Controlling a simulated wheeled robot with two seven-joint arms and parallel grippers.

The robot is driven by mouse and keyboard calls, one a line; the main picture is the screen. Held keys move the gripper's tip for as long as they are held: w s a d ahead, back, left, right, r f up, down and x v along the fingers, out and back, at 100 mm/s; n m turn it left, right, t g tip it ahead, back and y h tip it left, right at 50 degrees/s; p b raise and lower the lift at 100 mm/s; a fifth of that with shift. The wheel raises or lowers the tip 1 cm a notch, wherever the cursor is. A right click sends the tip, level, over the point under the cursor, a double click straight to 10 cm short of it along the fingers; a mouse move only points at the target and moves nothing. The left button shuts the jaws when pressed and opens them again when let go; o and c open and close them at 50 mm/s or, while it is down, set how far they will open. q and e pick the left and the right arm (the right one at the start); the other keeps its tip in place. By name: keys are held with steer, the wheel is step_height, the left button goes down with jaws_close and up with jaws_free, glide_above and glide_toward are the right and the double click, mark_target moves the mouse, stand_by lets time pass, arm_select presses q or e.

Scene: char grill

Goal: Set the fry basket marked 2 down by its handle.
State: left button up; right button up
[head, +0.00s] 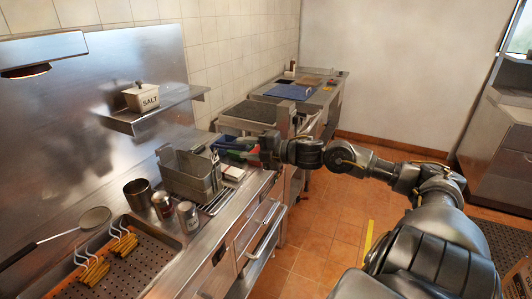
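A grey metal fry basket (187,176) stands upright on a wire rack (218,202) on the steel counter. I cannot read a number 2 on it. Green and red parts (235,150), perhaps handles, show just behind and right of the basket. My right gripper (254,151) reaches in from the right at the ends of these coloured parts. It is too small and dark to tell whether its fingers are shut on one. My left gripper is out of view.
A dark metal cup (138,194) and two shakers (163,205) (188,216) stand in front of the basket. A perforated tray (125,268) with yellow-gripped wire pieces and a ladle (94,217) are at lower left. A salt box (142,97) sits on the wall shelf (152,112).

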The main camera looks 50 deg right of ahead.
steer(key=shift+s+d, duration=0.15)
steer(key=shift+s, duration=0.5)
steer(key=shift+r+v, duration=0.2)
steer(key=shift+v, duration=2.55)
